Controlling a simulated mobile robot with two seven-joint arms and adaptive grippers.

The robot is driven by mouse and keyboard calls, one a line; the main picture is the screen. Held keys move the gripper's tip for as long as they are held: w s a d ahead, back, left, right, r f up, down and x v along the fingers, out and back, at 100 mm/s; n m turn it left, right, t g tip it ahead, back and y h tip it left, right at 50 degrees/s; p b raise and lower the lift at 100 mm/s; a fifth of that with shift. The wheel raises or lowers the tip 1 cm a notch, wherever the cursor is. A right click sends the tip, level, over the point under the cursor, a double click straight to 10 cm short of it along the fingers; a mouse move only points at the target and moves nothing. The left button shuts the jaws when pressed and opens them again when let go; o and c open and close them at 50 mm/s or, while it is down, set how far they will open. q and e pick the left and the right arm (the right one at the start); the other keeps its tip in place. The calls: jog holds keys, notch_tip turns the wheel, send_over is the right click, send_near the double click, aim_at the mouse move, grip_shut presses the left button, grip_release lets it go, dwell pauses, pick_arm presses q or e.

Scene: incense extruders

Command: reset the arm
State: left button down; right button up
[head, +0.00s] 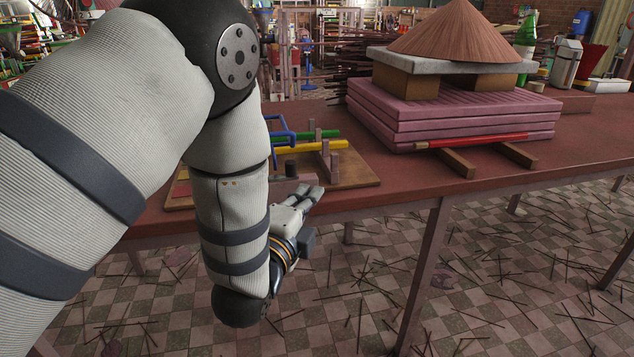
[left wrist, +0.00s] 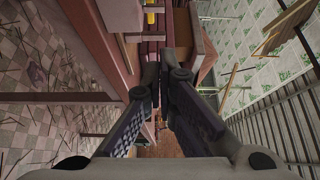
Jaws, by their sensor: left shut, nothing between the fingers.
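My left arm comes in from the left of the head view, bends at the elbow and drops in front of the table. My left gripper (head: 312,193) is beside the table's front edge, close to the wooden board. In the left wrist view the two dark fingers of my left gripper (left wrist: 163,75) come together at their tips with nothing between them. My right gripper is in neither view.
The red-brown table (head: 390,172) holds a wooden board (head: 362,180) with coloured bars, pink stacked slabs (head: 450,115), a conical hat (head: 458,32) and a green bottle (head: 526,34). Sticks litter the tiled floor (head: 500,260). The space in front of the table is otherwise open.

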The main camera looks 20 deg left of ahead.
pick_arm(q)
jog(key=shift+s+f, duration=0.1)
jog(key=shift+s, duration=0.6)
jog(key=s+a+f+n+g, duration=0.1)
jog(key=s+f+n+g, duration=0.4)
jog(key=s+f, duration=0.55)
jog(key=s+a+f+n+g, duration=0.1)
jog(key=s+f+n+g, duration=0.45)
jog(key=f, duration=0.75)
jog(key=s+f+n+g, duration=0.2)
jog(key=s+g, duration=0.1)
jog(key=s, duration=0.6)
jog(key=s+f+n+g, duration=0.2)
jog(key=s+n+g, duration=0.1)
jog(key=s, duration=0.7)
jog(key=s+f+n+g+p, duration=0.1)
jog(key=s+g, duration=0.3)
jog(key=s, duration=0.5)
jog(key=shift+s+f+n+h, duration=0.3)
jog(key=shift+f+n, duration=0.15)
jog(key=shift+n, duration=0.3)
jog(key=shift+d, duration=0.1)
